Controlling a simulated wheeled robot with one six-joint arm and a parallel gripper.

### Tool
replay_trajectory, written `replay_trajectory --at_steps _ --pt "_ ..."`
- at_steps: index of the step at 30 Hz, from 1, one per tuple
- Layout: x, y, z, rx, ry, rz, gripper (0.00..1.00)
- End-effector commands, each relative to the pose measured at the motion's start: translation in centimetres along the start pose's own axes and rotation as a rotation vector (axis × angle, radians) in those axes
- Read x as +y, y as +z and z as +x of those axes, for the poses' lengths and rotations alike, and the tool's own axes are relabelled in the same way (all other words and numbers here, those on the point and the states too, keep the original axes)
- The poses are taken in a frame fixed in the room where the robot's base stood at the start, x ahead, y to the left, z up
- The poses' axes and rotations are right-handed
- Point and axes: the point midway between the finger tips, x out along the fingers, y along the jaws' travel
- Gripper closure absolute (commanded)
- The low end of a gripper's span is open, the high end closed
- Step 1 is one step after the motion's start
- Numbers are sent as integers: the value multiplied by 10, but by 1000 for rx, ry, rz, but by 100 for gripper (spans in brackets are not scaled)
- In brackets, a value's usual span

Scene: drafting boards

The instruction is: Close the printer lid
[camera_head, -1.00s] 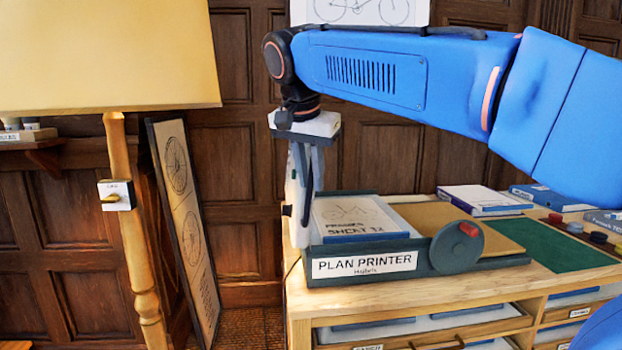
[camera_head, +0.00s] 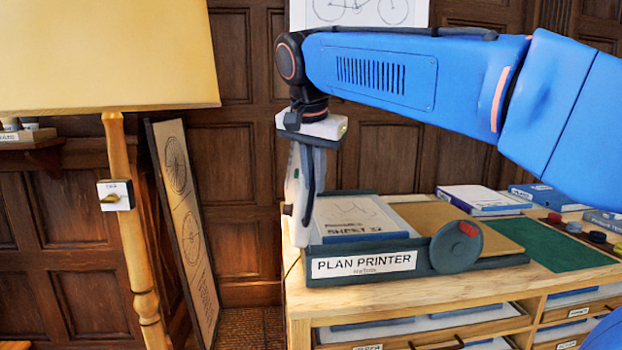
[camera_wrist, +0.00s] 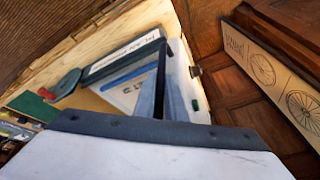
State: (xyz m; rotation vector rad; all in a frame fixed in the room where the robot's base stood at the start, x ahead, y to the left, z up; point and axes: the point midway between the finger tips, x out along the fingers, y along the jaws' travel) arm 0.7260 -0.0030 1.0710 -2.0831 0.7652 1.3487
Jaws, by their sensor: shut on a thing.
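The plan printer (camera_head: 362,264) is a low dark grey unit on the wooden cabinet, with its name label in front. Its lid (camera_head: 297,195) stands raised at the left end, seen nearly edge-on as a pale upright piece beside a dark strip, leaning slightly. It also shows in the wrist view (camera_wrist: 188,85), above the pale gripper body. My gripper (camera_head: 309,148) is above the printer's left end, shut on the lid; its fingertips are hard to tell from the lid. A sheet pad (camera_head: 357,217) lies in the printer.
A round grey knob with a red mark (camera_head: 456,246) sits at the printer's front right. A green mat (camera_head: 562,243), boxes (camera_head: 483,198) and small pots lie further right. A tilted drawing board (camera_head: 122,60) stands left, and a framed wheel drawing (camera_head: 184,225) leans against the wall.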

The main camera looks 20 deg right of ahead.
Motion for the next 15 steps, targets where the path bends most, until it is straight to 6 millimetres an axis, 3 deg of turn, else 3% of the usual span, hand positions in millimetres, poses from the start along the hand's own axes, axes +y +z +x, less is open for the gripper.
replay_trajectory --at_steps 15 --pt "38 -23 10 -120 -162 88 100"
